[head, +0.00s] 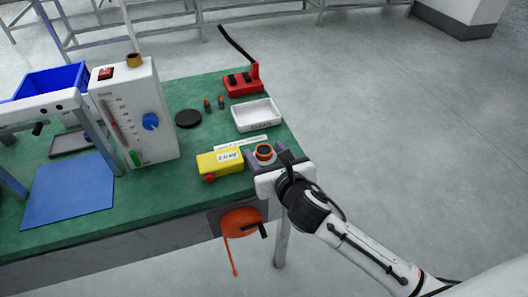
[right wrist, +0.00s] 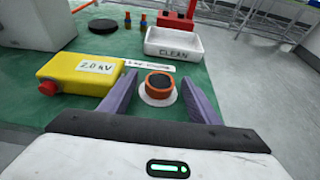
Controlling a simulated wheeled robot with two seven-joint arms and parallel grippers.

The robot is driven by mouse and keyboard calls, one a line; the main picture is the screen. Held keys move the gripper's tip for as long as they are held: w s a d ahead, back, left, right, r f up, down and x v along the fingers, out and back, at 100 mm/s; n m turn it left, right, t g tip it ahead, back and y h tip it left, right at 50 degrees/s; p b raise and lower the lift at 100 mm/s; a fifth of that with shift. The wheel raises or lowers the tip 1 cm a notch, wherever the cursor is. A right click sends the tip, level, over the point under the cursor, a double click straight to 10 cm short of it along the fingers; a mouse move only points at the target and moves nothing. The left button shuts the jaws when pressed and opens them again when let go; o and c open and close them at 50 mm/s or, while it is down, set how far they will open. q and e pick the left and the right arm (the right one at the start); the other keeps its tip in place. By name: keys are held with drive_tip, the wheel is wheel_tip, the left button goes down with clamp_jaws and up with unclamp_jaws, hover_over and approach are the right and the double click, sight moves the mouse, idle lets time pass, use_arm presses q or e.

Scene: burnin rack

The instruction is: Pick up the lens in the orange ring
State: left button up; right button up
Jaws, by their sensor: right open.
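The lens in the orange ring (head: 264,152) stands near the right front edge of the green table. In the right wrist view it is an orange ring with a dark centre (right wrist: 159,84), resting on a small white disc (right wrist: 158,98). My right gripper (head: 264,157) is open, its two purple-grey fingers on either side of the ring; in the right wrist view the gripper (right wrist: 160,97) shows a gap between each finger and the ring. The left gripper is not clearly in view.
A yellow box marked 2.0 kV (head: 220,162) stands close left of the ring. A white tray marked CLEAN (head: 257,115) and a red block (head: 243,84) lie behind. A black disc (head: 188,118) and a white instrument box (head: 137,112) are further left. An orange reel (head: 241,222) hangs at the table's front.

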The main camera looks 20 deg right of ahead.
drive_tip(key=shift+c, duration=0.4)
drive_tip(key=c, duration=1)
drive_tip(key=shift+c, duration=0.3)
drive_tip(key=shift+r, duration=0.15)
